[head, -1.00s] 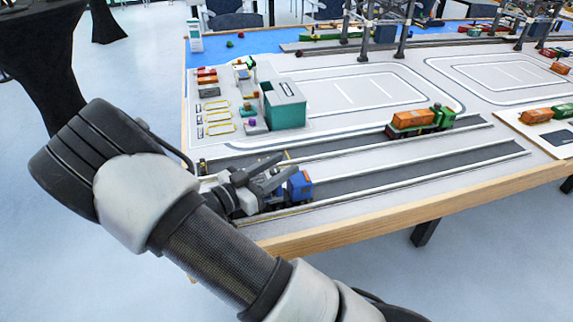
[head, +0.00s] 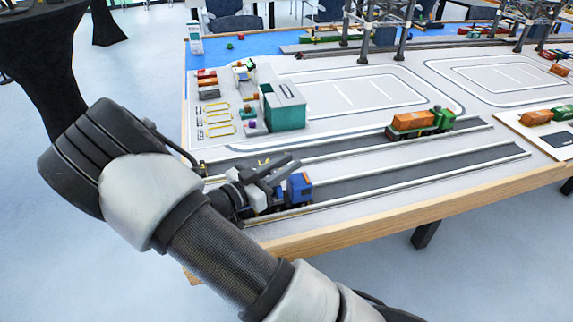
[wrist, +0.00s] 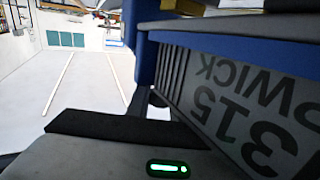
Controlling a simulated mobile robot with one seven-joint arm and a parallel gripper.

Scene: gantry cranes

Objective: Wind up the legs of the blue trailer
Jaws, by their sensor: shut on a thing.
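One dark finger (wrist: 130,128) shows in the wrist view. The trailer's legs cannot be made out.
A green truck with an orange load (head: 415,122) stands on the lane behind. A teal box (head: 285,108) and several small coloured blocks stand at the back left. White rails border the lanes. The wooden table edge (head: 400,220) runs along the front. The lane to the right is clear.

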